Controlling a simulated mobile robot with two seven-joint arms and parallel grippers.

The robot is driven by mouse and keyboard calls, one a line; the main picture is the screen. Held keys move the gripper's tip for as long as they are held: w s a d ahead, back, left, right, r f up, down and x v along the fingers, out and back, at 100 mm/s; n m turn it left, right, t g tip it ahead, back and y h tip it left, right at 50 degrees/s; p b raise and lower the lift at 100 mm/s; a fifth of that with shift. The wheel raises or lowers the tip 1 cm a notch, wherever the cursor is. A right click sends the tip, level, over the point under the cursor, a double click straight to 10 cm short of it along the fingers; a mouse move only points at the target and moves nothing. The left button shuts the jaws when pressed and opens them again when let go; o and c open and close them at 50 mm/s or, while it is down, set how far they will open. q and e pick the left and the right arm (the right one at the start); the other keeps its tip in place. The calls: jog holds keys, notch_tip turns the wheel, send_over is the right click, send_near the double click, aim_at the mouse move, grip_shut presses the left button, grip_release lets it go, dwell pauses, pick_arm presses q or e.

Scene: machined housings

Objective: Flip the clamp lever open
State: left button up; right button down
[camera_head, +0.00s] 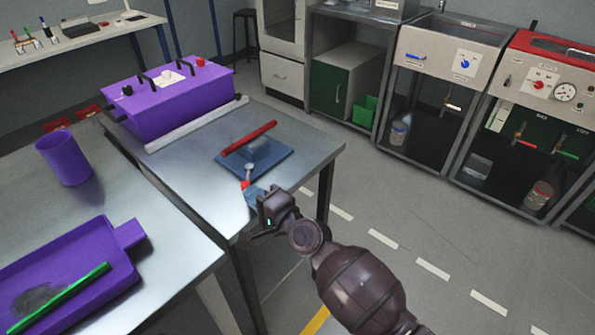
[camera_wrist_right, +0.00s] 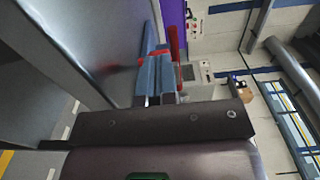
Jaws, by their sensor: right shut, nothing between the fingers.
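The clamp sits on a blue base plate (camera_head: 278,168) on the metal table. It has a long red bar (camera_head: 248,138) lying aslant over a grey block (camera_head: 260,151). A short grey pin (camera_head: 249,171) stands at the plate's near edge; I cannot tell whether it or the red bar is the lever. My right gripper (camera_head: 252,191) is shut and empty at the near edge of the plate, with red at its tips. In the right wrist view its blue fingers (camera_wrist_right: 156,76) lie together and point toward the red bar (camera_wrist_right: 173,42). Contact cannot be told. My left gripper is not in view.
A purple box (camera_head: 180,100) with black handles stands behind the plate, a pale bar (camera_head: 195,125) in front of it. A purple cup (camera_head: 62,158) and a purple tray (camera_head: 120,265) with a green rod (camera_head: 65,295) are on the left table. The floor at right is clear.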

jog(key=shift+s+a, duration=0.2)
jog(key=shift+a, duration=0.8)
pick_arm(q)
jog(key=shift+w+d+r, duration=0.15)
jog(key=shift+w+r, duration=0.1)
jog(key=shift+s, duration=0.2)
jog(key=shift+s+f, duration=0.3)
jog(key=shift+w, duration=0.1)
pick_arm(e)
jog(key=shift+s, duration=0.1)
